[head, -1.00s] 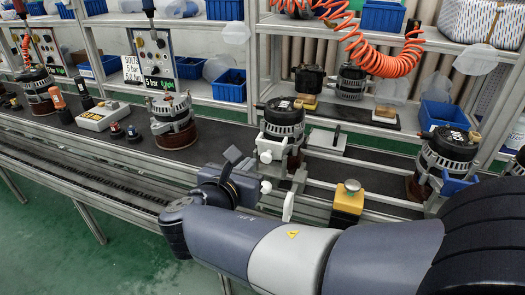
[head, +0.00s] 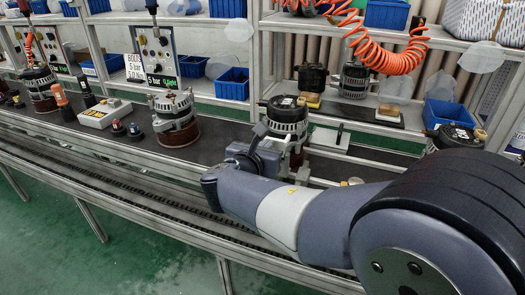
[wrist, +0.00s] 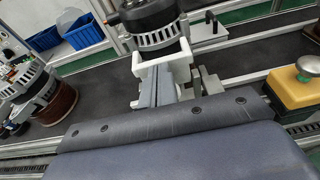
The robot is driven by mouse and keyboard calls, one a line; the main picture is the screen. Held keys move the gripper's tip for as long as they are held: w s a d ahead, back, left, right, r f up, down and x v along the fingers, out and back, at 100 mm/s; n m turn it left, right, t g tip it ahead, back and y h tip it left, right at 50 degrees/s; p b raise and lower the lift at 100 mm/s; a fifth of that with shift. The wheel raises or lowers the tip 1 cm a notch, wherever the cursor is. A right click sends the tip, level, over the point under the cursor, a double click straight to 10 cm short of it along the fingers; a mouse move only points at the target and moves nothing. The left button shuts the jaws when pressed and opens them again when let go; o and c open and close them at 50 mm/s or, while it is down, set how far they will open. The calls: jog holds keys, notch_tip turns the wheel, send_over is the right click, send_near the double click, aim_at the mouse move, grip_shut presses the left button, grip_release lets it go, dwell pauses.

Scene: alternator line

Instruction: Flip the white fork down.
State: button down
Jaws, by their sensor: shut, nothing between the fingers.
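The white fork (wrist: 160,58) shows in the wrist view as a U-shaped bracket in front of an alternator (wrist: 152,25). Its crossbar is on the alternator side and its two arms point towards me. My gripper (wrist: 160,72) is shut and empty, with its grey fingers between the fork's arms, close to the crossbar. I cannot tell whether they touch it.
A yellow box with a domed button (wrist: 300,88) is right of the fork. Another alternator (head: 174,117) stands to the left on the dark bench. A flat plate with an upright post (head: 328,138) is right of the central alternator. An orange coiled hose (head: 385,50) hangs above.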

jog(key=shift+r+p, duration=0.2)
jog(key=shift+p, duration=0.25)
jog(key=shift+w+p, duration=0.15)
jog(key=shift+p, duration=0.45)
